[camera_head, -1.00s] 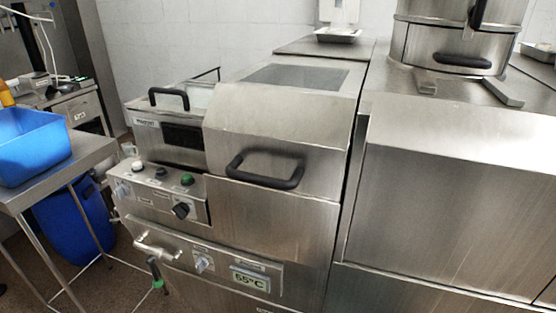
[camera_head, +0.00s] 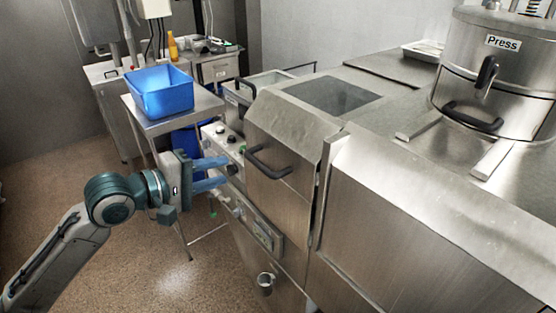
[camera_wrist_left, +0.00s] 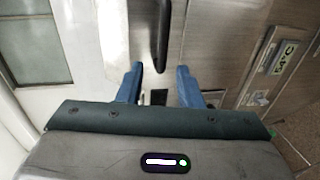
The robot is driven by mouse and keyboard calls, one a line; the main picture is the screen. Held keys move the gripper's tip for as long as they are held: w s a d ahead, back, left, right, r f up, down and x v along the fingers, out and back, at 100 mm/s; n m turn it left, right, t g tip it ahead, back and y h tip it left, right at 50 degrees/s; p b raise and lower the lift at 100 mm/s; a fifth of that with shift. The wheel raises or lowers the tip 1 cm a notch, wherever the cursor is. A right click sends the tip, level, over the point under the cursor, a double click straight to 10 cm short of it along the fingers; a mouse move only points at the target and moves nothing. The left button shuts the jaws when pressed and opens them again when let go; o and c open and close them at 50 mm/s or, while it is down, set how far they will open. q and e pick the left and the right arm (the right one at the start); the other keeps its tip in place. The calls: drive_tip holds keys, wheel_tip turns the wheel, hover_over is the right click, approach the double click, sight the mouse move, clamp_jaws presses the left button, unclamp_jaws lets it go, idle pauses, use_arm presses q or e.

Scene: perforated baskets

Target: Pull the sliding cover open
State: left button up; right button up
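The sliding cover (camera_head: 290,125) is a steel hood on the cooking machine, with a black bar handle (camera_head: 268,166) on its front. A dark window opening shows in the top just behind it. My left gripper (camera_head: 227,172) reaches in from the left, with two blue fingers apart, in front of the machine near the handle. In the left wrist view my left gripper (camera_wrist_left: 159,68) is open, and the black handle (camera_wrist_left: 163,35) lies just ahead, its near end lined up between the fingertips. I see no contact. My right gripper is out of view.
A control panel (camera_head: 228,142) with knobs is close beside my left fingers. A blue tub (camera_head: 160,93) stands on a side table at the left. A second steel hood (camera_head: 420,210) and the press (camera_head: 500,75) are at the right. The floor at the left is clear.

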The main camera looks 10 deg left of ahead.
sight(252, 161)
use_arm(q)
drive_tip(key=p+x, duration=0.1)
drive_tip(key=x, duration=0.3)
drive_tip(key=shift+w+p, duration=0.3)
drive_tip(key=shift+w, duration=0.15)
drive_tip(key=x, duration=0.2)
drive_tip(key=p+x, duration=0.1)
drive_tip(key=shift+w+a+f, duration=0.1)
drive_tip(key=shift+w+f, duration=0.15)
drive_tip(key=shift+w, duration=0.25)
drive_tip(key=shift+w+d+f+p, duration=0.1)
drive_tip(key=shift+w+d+p, duration=0.3)
drive_tip(key=shift+d, duration=0.3)
drive_tip(key=shift+w+f, duration=0.2)
drive_tip(key=shift+w, duration=0.1)
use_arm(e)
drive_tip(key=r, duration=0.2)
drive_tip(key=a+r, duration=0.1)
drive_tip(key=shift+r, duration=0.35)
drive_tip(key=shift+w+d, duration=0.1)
use_arm(q)
clamp_jaws()
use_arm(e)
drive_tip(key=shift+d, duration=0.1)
